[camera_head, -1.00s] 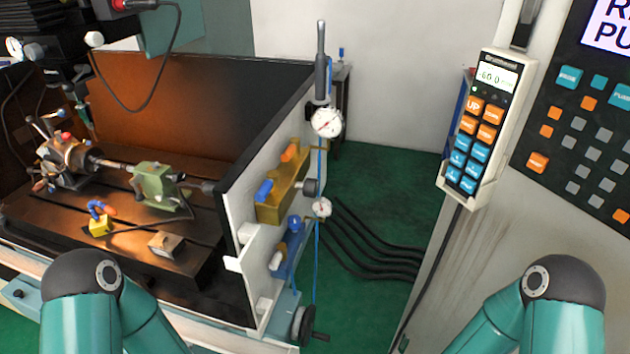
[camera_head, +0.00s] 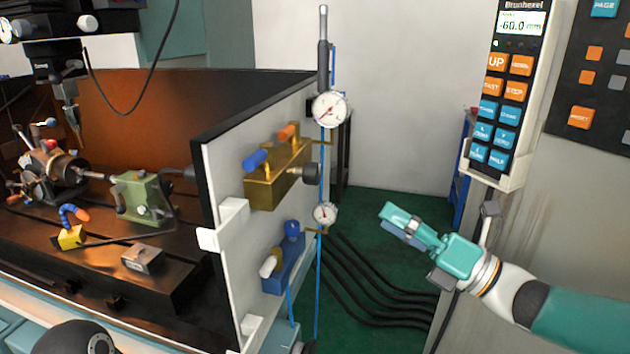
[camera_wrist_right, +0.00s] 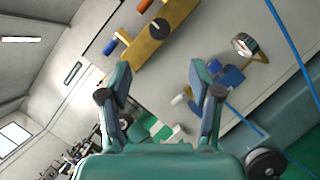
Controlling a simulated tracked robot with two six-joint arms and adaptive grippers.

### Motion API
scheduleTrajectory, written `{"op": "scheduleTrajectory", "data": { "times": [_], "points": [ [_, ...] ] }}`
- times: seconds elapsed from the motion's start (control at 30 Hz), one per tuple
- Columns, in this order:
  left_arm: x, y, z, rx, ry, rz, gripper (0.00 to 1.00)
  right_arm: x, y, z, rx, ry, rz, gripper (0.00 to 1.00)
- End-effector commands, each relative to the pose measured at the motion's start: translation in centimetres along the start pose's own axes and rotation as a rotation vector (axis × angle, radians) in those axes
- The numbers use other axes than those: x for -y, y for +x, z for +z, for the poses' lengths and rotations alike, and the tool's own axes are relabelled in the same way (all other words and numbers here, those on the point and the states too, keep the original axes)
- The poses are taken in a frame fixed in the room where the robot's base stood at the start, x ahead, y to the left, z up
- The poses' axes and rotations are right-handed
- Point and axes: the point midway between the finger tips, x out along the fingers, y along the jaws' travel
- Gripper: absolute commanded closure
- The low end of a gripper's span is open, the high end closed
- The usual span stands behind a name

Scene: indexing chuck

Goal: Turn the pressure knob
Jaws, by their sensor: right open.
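A brass valve block (camera_head: 278,178) with a blue and an orange lever is mounted on the white side panel. A round black knob (camera_head: 311,174) sticks out of its right end; it also shows with a white mark in the wrist view (camera_wrist_right: 159,28). Below is a blue unit (camera_head: 285,265) with a blue knob (camera_head: 292,228) on top. I cannot tell for certain which knob is the pressure knob. My right gripper (camera_head: 393,224) is open and empty, right of both units and apart from them. In the wrist view its spread fingers (camera_wrist_right: 160,66) point towards the panel. My left gripper is out of view.
Two dial gauges, the upper (camera_head: 329,109) and the lower (camera_head: 325,213), sit by a thin blue hose right of the panel. Black cables (camera_head: 375,290) lie on the green floor. A keypad pendant (camera_head: 507,90) hangs above my right arm. The machine bed is at the left.

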Motion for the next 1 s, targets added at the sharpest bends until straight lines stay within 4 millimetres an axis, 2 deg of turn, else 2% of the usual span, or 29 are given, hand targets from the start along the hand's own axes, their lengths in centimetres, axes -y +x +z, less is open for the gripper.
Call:
{"op": "scheduleTrajectory", "data": {
  "times": [0.6, 0.8, 1.0],
  "points": [
    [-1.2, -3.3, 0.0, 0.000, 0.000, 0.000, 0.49, -0.2, 12.4, 0.0, -0.003, 0.003, 0.002, 0.36],
    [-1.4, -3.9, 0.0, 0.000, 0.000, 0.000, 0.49, -0.1, 14.8, 0.0, -0.001, 0.003, 0.000, 0.36],
    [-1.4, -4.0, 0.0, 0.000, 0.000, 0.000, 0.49, 0.0, 15.5, -0.1, -0.001, 0.003, -0.001, 0.36]
  ]
}}
